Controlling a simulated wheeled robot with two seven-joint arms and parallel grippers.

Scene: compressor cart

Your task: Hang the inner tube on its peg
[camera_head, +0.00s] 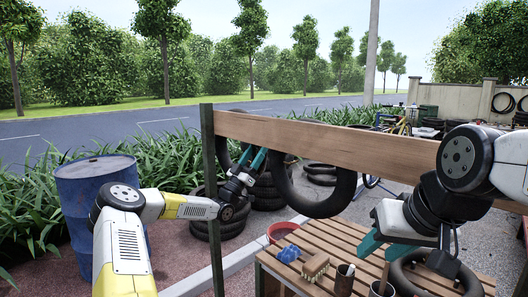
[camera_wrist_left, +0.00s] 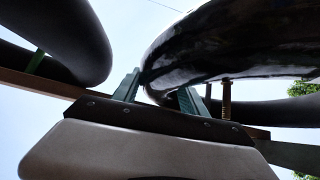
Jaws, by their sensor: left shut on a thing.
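A black inner tube (camera_head: 318,207) hangs down behind the wooden beam (camera_head: 340,140) in the head view; the beam hides its top. My left gripper (camera_head: 256,160) is at this tube's left side. In the left wrist view its fingers (camera_wrist_left: 160,84) are shut on the tube's rim (camera_wrist_left: 240,40). A brownish peg (camera_wrist_left: 227,100) shows just right of the fingers, close to the tube; I cannot tell whether it passes through the ring. My right gripper (camera_head: 385,247) is open and empty above the slatted table, apart from the held tube.
Another black tube (camera_head: 224,140) hangs left of my left gripper, also in the wrist view (camera_wrist_left: 70,40). The slatted table (camera_head: 335,237) holds a blue item (camera_head: 289,254), a brush (camera_head: 315,266), cups and a black ring (camera_head: 410,275). A green post (camera_head: 210,190) and blue barrel (camera_head: 95,190) stand left.

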